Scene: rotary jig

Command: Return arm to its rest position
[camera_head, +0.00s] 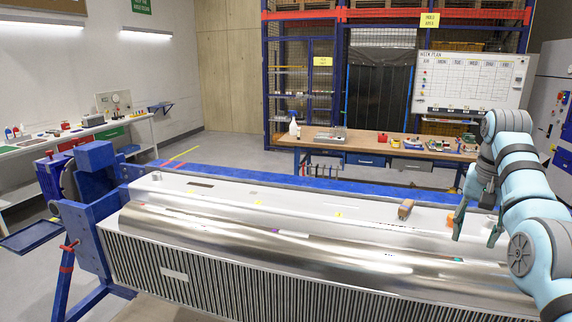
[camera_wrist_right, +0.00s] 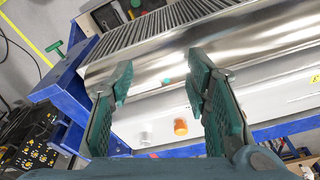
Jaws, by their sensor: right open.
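My right arm comes in from the right in the head view, and its gripper (camera_head: 477,226) is above the right part of the long workpiece (camera_head: 200,226). The right gripper is open and empty, with its green fingers wide apart. In the right wrist view the gripper (camera_wrist_right: 160,80) spreads over the shiny curved metal, with no thing between the fingers. The workpiece lies in the blue rotary jig (camera_head: 86,222), with ribbed fins along its front side. My left gripper is not in view.
A brown block (camera_head: 405,209) lies on the workpiece's pale top, left of the right gripper. An orange round part (camera_wrist_right: 180,127) shows in the wrist view. A wooden workbench (camera_head: 375,143) with tools stands behind. Open floor (camera_head: 235,150) lies at the back left.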

